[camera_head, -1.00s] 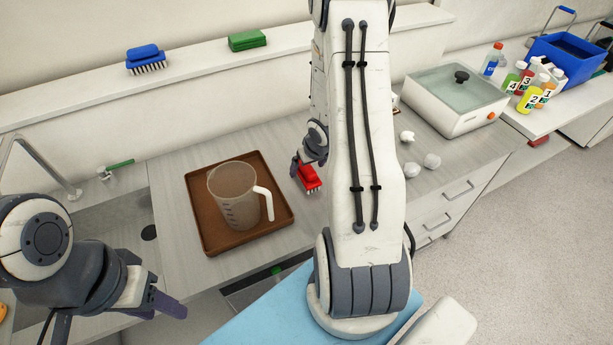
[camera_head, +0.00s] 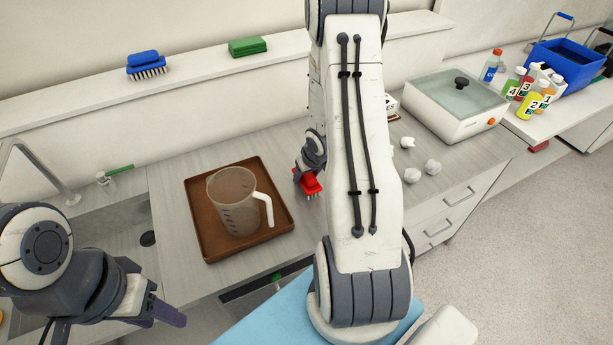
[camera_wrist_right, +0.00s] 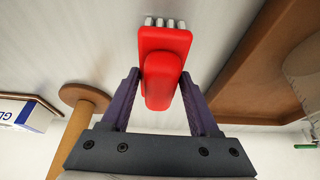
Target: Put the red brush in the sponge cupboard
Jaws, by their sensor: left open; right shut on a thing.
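The red brush (camera_head: 310,183) is above or on the counter, just right of the brown tray; it also shows in the right wrist view (camera_wrist_right: 165,60), with pale bristles at its far end. My right gripper (camera_head: 299,174) is shut on the brush's red handle, one finger on each side in the right wrist view (camera_wrist_right: 163,92). My left gripper (camera_head: 165,312) is open and empty at the lower left, in front of the sink. I cannot tell which compartment is the sponge cupboard. A green thing (camera_head: 277,277) shows in an opening below the counter's front edge.
The brown tray (camera_head: 208,243) holds a clear jug (camera_head: 233,205). A blue brush (camera_head: 145,63) and a green sponge (camera_head: 247,46) sit on the back ledge. Crumpled white balls (camera_head: 411,175), a white lidded bath (camera_head: 455,115) and bottles (camera_head: 531,103) stand right of my arm.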

